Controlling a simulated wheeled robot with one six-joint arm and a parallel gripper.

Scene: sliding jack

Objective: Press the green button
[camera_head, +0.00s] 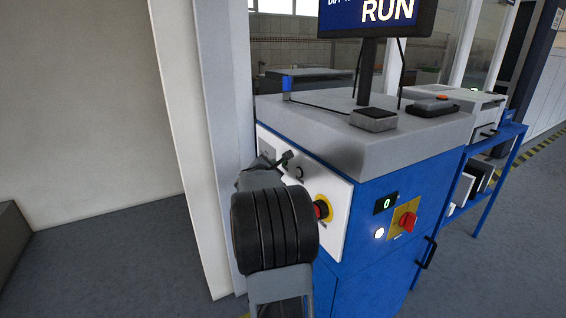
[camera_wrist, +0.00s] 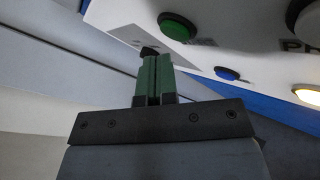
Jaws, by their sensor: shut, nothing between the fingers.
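The green button (camera_wrist: 177,27) is a round button in a dark ring on a pale control panel, near the top of the wrist view. I cannot make it out in the head view, where my arm covers part of the panel (camera_head: 338,222). My gripper (camera_wrist: 149,51) is shut and empty, its two green fingers side by side. In the wrist view its tips show below and left of the green button, apart from it in the picture; the depth gap is hard to tell. In the head view my gripper (camera_head: 287,157) is at the panel's upper left.
A blue button (camera_wrist: 227,73) and a lit white button (camera_wrist: 307,95) are on the panel. A red emergency stop (camera_head: 321,209) is right of my arm. A red rotary switch (camera_head: 407,222) is on the blue cabinet (camera_head: 365,275). A pale post (camera_head: 205,140) stands close left.

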